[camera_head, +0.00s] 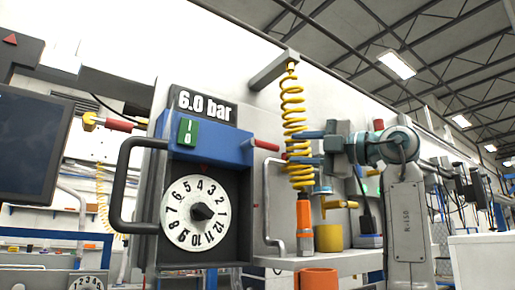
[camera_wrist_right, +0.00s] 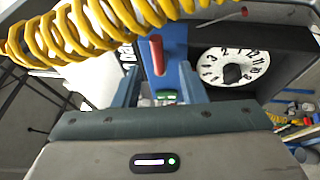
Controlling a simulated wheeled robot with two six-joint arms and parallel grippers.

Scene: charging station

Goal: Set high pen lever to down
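A short red lever (camera_head: 266,145) sticks out to the right from the blue box (camera_head: 210,147) on the dial panel, tilted slightly down. I take it for the pen lever; no label shows. My right gripper (camera_head: 300,147) comes in from the right, its two blue fingers pointing left, behind or beside the yellow coiled hose. In the right wrist view the red lever (camera_wrist_right: 157,55) appears between the open fingers of the right gripper (camera_wrist_right: 158,88), a little beyond their tips; contact cannot be made out. My left gripper is not in view.
The yellow coiled hose (camera_head: 293,110) hangs close to my right fingers and crosses the top of the wrist view. A black handle (camera_head: 122,185) and white dial (camera_head: 195,212) are on the panel. An orange-tipped tool (camera_head: 303,218) and yellow cup (camera_head: 328,238) stand below.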

